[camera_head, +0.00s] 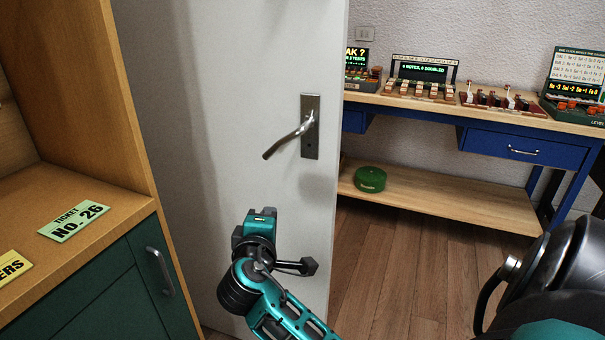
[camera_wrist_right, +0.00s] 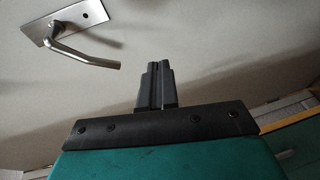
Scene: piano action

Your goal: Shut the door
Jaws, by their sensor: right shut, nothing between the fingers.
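The white door (camera_head: 235,90) stands ajar in the middle of the head view, with the room beyond showing past its right edge. Its metal lever handle (camera_head: 290,137) sits on a grey plate near that edge and slants down to the left. My right gripper (camera_head: 262,216) is in front of the door, below and left of the handle. In the right wrist view its two fingers (camera_wrist_right: 156,82) are together and empty, facing the door surface (camera_wrist_right: 210,40). The handle shows there at upper left (camera_wrist_right: 85,54), clear of the fingers. I cannot tell whether the fingertips touch the door. My left gripper is out of view.
A wooden cabinet (camera_head: 125,205) with green doors stands close on the left, bearing a ticket card (camera_head: 74,221). Beyond the door, a blue workbench (camera_head: 480,140) holds several devices, with a green round box (camera_head: 370,179) on its lower shelf. Wooden floor (camera_head: 400,270) is clear at right.

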